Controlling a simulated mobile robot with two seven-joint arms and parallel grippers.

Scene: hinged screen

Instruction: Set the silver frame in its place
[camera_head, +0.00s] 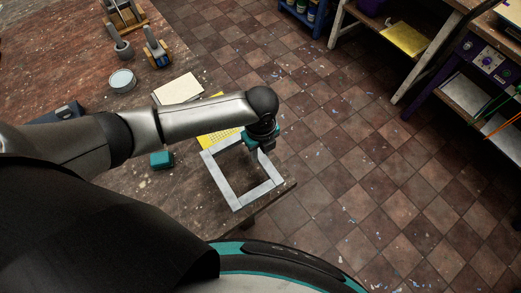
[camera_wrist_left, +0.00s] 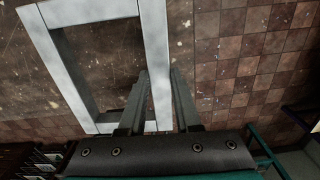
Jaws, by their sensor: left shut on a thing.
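The silver frame (camera_head: 258,195) is a pale, open rectangle at the near right corner of the worktable (camera_head: 185,205). My left gripper (camera_head: 260,147) is at its far right side, shut on one bar. In the left wrist view, the two fingers (camera_wrist_left: 160,78) stand on either side of a bar of the frame (camera_wrist_left: 153,35). I cannot tell whether the frame rests on the table or hangs just above it. No hinged screen or marked place for the frame can be made out. My right gripper is not in view.
A teal block (camera_head: 161,159), a yellow perforated sheet (camera_head: 212,141), a cream sheet (camera_head: 178,89) and a round tin (camera_head: 122,80) lie on the table. Tools stand farther back. Checkered floor (camera_head: 365,165) lies open beyond the table's right edge. Shelves (camera_head: 480,85) stand at upper right.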

